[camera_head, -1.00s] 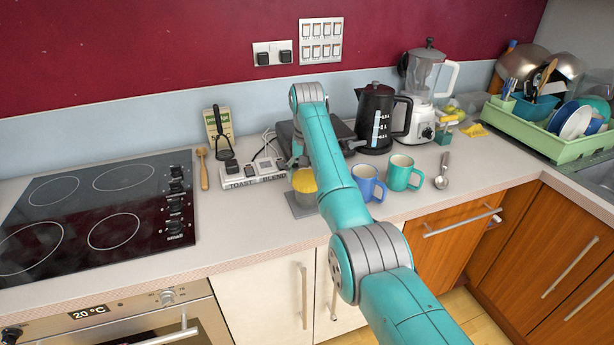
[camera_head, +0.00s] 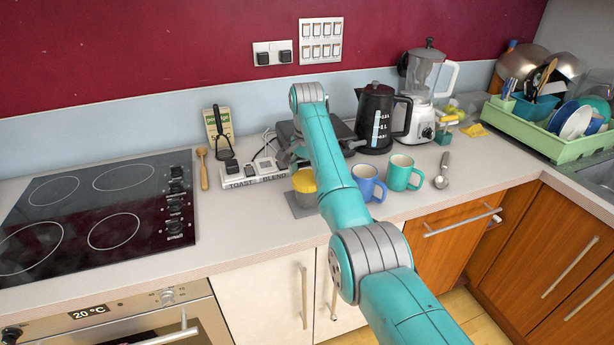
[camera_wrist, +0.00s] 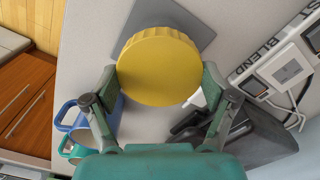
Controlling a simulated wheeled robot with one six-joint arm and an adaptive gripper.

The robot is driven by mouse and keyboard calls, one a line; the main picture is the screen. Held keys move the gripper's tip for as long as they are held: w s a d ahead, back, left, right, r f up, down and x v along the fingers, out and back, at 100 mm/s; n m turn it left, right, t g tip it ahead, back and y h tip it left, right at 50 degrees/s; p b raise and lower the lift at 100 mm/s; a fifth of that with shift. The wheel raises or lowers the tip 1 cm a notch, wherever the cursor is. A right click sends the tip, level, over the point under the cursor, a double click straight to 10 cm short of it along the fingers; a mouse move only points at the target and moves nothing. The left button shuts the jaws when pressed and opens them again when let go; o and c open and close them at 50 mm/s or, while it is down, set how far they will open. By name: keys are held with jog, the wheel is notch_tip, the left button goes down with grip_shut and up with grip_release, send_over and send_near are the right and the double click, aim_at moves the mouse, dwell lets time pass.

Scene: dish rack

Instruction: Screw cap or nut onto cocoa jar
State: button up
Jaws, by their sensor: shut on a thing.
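The yellow cap (camera_wrist: 159,66) fills the upper middle of the wrist view, with my gripper (camera_wrist: 160,88) shut on its ribbed sides. In the head view the cap (camera_head: 303,182) sits at the top of the cocoa jar (camera_head: 305,199), partly behind my arm. The jar stands on a grey mat (camera_head: 299,211). In the wrist view the cap hides the jar below it, so the thread fit cannot be told. My fingers are mostly hidden by my arm in the head view.
Blue (camera_head: 367,184) and teal mugs (camera_head: 404,174) stand just right of the jar. A black kettle (camera_head: 376,122) is behind them. A labelled socket strip (camera_head: 253,174) lies to the left. Counter at the front left (camera_head: 235,220) is clear.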

jog(key=shift+m, duration=1)
jog(key=o, duration=1.1)
jog(key=shift+r, duration=2.55)
